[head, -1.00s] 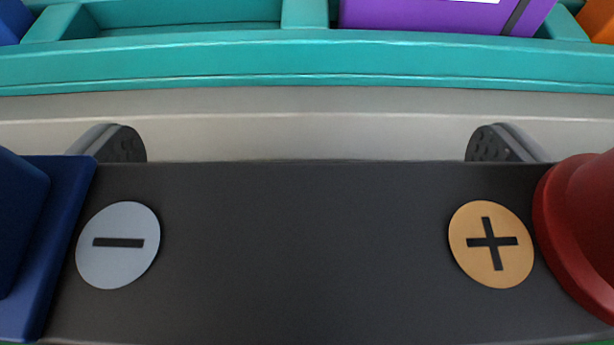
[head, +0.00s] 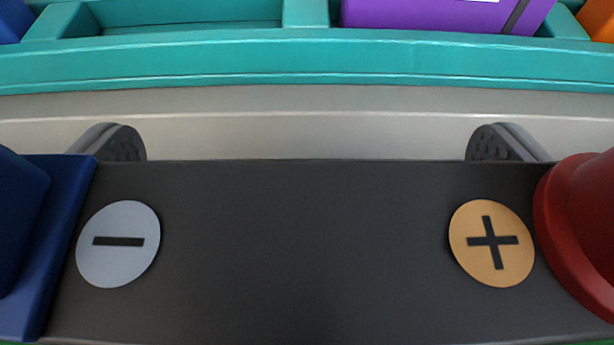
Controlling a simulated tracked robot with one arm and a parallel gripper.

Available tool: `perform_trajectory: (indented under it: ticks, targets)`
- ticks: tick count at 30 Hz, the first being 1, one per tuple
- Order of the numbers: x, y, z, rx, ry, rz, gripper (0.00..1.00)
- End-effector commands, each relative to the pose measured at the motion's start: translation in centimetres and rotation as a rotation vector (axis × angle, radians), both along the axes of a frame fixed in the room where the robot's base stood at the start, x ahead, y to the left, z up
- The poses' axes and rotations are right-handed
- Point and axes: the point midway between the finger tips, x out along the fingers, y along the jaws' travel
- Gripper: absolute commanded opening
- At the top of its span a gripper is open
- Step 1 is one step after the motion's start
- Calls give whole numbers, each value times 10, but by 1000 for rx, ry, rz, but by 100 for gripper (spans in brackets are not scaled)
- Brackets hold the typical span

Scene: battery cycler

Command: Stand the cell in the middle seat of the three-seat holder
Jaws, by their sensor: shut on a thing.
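The cell (head: 310,250) fills the lower part of the head view as a broad dark grey block. It has a pale disc with a minus sign at the left and an orange disc with a plus sign at the right. A blue square piece is at its left end and a red round piece at its right end. My gripper (head: 305,144) shows as two dark, dotted fingertips at the block's far edge, set wide apart. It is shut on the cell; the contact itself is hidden. I cannot make out which part is the three-seat holder or its middle seat.
A teal frame (head: 300,62) with divided compartments runs across the top. One compartment left of centre looks empty; a purple block (head: 430,13) fills the one right of centre. Blue and orange pieces show at the top corners. A pale grey surface (head: 310,125) lies in between.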

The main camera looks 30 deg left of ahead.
Motion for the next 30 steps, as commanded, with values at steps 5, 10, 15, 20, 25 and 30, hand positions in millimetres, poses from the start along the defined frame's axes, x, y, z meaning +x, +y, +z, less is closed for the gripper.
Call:
perform_trajectory:
  ticks: [5, 10, 15, 20, 25, 30]
  targets:
    - [0, 0, 1, 1, -2, 0, 57]
    - [0, 0, 1, 1, -1, 0, 57]
    - [0, 0, 1, 1, -2, 0, 57]
    - [0, 0, -1, 1, -1, 0, 57]
    - [0, 0, -4, 1, -1, 0, 57]
    - [0, 0, -7, 1, -2, 0, 57]
